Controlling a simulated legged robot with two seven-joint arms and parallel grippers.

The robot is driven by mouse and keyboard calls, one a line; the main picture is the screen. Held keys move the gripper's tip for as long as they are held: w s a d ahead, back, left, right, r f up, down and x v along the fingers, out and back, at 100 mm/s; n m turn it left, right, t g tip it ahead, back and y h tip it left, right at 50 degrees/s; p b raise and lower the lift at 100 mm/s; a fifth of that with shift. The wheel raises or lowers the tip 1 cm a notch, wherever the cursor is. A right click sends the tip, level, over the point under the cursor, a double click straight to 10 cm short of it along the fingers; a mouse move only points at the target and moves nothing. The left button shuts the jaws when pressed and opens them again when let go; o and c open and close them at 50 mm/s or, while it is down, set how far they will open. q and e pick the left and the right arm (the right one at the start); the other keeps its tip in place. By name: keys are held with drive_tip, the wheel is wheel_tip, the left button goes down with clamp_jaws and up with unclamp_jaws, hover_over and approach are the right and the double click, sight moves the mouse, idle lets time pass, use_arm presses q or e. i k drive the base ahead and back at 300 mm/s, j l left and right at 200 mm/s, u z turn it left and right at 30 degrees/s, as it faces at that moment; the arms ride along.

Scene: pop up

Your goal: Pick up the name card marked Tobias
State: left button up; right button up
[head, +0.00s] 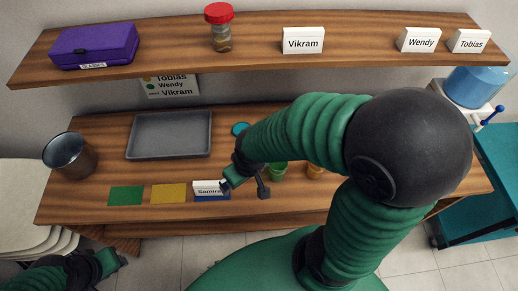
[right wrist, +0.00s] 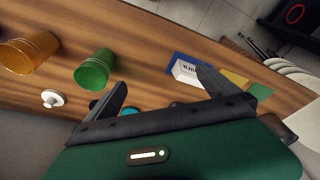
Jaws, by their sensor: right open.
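The name card marked Tobias (head: 468,41) stands at the far right end of the upper shelf. My right gripper (head: 245,187) is open and empty over the lower counter, far to the left of and below that card. It also shows in the right wrist view (right wrist: 163,88), with its fingers spread. A white card that seems to read Samira (head: 209,187) lies on a blue mat beside the gripper, and the same card (right wrist: 186,72) is near one finger in the wrist view. My left gripper (head: 108,262) is at the lower left; its fingers are unclear.
Cards Wendy (head: 418,39) and Vikram (head: 303,41), a red-lidded jar (head: 219,30) and a purple case (head: 94,44) share the upper shelf (head: 360,60). Below are a grey tray (head: 169,134), a metal cup (head: 70,154), green cup (right wrist: 95,70) and orange cup (right wrist: 28,53).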

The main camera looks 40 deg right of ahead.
sight(467, 41)
drive_tip(key=z, duration=2.5)
